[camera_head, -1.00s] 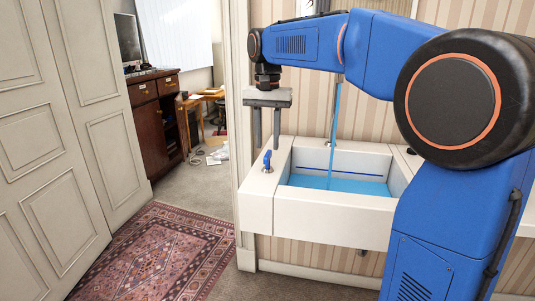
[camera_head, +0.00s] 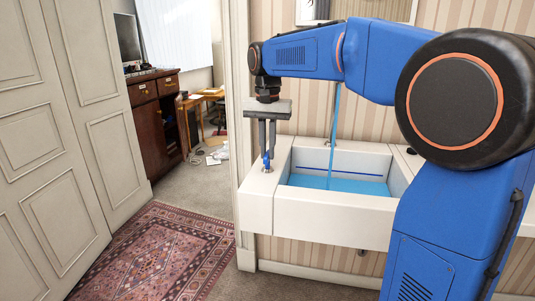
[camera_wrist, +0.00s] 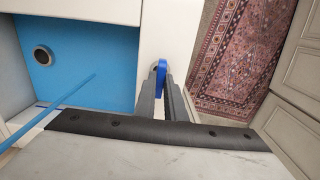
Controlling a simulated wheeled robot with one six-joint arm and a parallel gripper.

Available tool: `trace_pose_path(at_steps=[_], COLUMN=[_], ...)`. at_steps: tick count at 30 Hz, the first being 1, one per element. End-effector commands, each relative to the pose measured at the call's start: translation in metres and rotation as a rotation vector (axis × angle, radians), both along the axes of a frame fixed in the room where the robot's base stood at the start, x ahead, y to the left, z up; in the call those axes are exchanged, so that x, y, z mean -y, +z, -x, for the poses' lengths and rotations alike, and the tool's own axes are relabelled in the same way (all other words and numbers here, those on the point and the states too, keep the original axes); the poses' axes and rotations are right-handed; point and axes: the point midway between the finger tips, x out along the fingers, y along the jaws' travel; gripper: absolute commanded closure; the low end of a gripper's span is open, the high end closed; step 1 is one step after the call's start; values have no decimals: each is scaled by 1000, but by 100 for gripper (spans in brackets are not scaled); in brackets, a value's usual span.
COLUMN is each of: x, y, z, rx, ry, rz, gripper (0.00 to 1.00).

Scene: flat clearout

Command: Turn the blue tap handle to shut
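The blue tap handle (camera_head: 267,161) stands on the left rim of the white sink (camera_head: 320,215). My gripper (camera_head: 267,156) points straight down over it, with its two dark fingers drawn close together on either side of the handle. In the wrist view the handle (camera_wrist: 160,76) shows between the fingertips, which appear to touch it. A blue stream of water (camera_head: 334,130) runs down into the basin. Blue water (camera_head: 345,186) covers the basin floor. The lower part of the handle is partly hidden by the fingers.
A dark blue line (camera_head: 312,170) runs along the basin's inner back wall, above the water. A drain ring (camera_wrist: 42,55) shows in the basin. A patterned rug (camera_head: 160,250) lies left of the sink, beside a pale panelled door (camera_head: 50,150). A doorway opens behind.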

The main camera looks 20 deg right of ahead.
Motion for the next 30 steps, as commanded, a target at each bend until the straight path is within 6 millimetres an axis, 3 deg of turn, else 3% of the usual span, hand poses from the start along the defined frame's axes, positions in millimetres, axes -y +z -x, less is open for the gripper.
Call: trace_pose_path(at_steps=[15, 30], x=[0, 0], y=[0, 0], z=[0, 0], rx=[0, 1], ry=[-377, -481], rz=[0, 0], gripper=[100, 100])
